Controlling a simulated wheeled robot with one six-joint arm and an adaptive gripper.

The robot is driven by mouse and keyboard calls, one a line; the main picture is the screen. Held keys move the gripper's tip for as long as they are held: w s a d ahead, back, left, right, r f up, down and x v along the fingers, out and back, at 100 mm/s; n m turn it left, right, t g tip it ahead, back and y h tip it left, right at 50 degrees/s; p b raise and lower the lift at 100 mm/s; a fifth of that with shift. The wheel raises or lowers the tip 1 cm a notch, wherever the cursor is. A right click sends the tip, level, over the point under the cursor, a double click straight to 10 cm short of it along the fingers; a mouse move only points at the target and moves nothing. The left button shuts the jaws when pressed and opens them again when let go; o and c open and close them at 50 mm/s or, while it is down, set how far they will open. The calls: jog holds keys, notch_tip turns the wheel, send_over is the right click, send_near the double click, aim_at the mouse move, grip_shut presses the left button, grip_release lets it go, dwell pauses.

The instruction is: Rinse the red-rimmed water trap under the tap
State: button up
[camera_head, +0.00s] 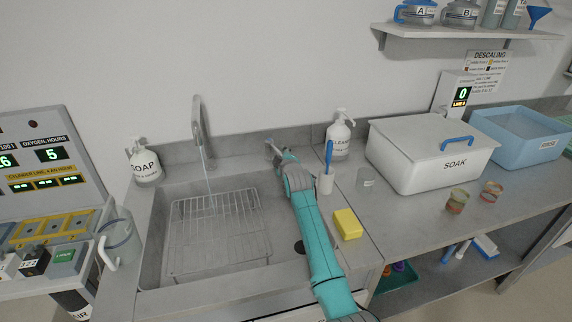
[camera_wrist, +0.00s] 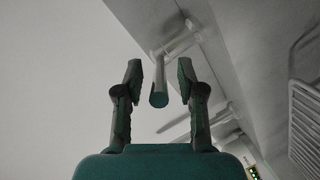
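Two small cups stand on the counter right of the sink. The right one (camera_head: 491,192) has a reddish-orange rim and looks like the red-rimmed water trap. The left one (camera_head: 457,201) has a greenish-yellow rim. The tap (camera_head: 199,120) rises behind the sink basin, with a thin pale streak below its spout that looks like water. My gripper (camera_head: 280,153) is at the sink's back edge, close to a small grey lever (camera_head: 269,147). In the wrist view my gripper (camera_wrist: 158,76) is open, with the lever's rounded end (camera_wrist: 159,97) between its fingers and no clear contact.
A wire rack (camera_head: 220,225) lies in the sink. A soap bottle (camera_head: 145,165) stands left. A brush cup (camera_head: 326,183), yellow sponge (camera_head: 347,224), clear cup (camera_head: 366,177) and cleaner bottle (camera_head: 339,138) stand right of my arm. The SOAK box (camera_head: 425,165) and blue RINSE bin (camera_head: 515,142) are further right.

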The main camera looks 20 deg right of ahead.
jog(key=v, duration=0.9)
jog(key=shift+s, duration=0.25)
jog(key=o, duration=0.8)
